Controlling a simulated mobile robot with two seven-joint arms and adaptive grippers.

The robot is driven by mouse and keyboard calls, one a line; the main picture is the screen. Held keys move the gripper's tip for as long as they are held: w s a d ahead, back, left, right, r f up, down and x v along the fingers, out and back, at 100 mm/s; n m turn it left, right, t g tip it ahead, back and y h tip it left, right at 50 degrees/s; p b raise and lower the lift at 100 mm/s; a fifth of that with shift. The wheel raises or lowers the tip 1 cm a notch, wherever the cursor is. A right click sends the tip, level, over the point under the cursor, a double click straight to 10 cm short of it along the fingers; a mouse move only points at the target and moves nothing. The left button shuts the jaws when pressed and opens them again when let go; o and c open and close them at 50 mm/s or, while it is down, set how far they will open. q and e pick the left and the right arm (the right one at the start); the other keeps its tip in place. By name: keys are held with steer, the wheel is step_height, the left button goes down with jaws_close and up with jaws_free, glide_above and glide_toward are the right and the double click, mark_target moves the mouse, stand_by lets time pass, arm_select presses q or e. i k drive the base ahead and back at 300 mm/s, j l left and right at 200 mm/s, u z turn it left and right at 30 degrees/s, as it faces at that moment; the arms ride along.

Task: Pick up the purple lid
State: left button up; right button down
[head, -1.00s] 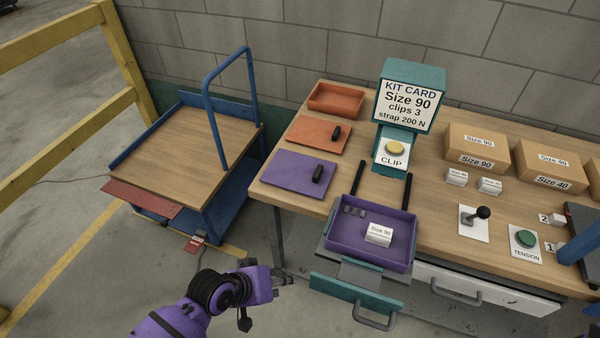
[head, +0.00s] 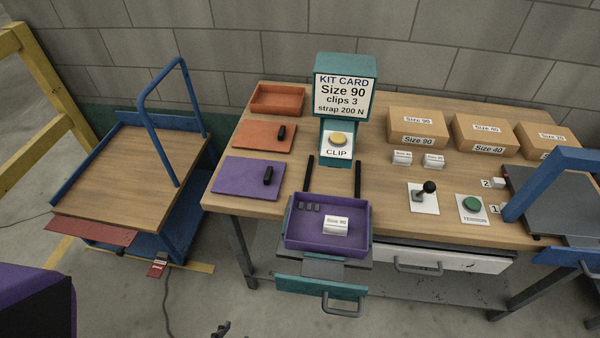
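The purple lid (head: 240,176) is a flat purple panel with a black handle (head: 268,175). It lies flat on the wooden table near its left front corner, with nothing touching it from above. A purple part of my arm shows at the lower left edge. A small dark tip, apparently of my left gripper (head: 220,331), shows at the bottom edge, below and in front of the table and well apart from the lid. Too little shows to tell its opening. My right gripper is not in view.
An orange lid (head: 264,135) and orange bin (head: 278,99) lie behind the purple lid. A purple bin (head: 299,238) holding a white box and several dark clips stands to its right. A blue cart (head: 130,165) stands left of the table (head: 400,220).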

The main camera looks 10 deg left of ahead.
mark_target(240, 176)
steer(key=j+z, duration=0.55)
steer(key=z, duration=0.2)
steer(key=j+z, duration=0.4)
steer(key=k+j+z, duration=0.15)
steer(key=j, duration=0.15)
steer(key=k+j+z, duration=0.15)
steer(key=j, duration=0.15)
steer(key=k+j+z, duration=0.15)
steer(key=j, duration=0.15)
steer(key=i, duration=0.05)
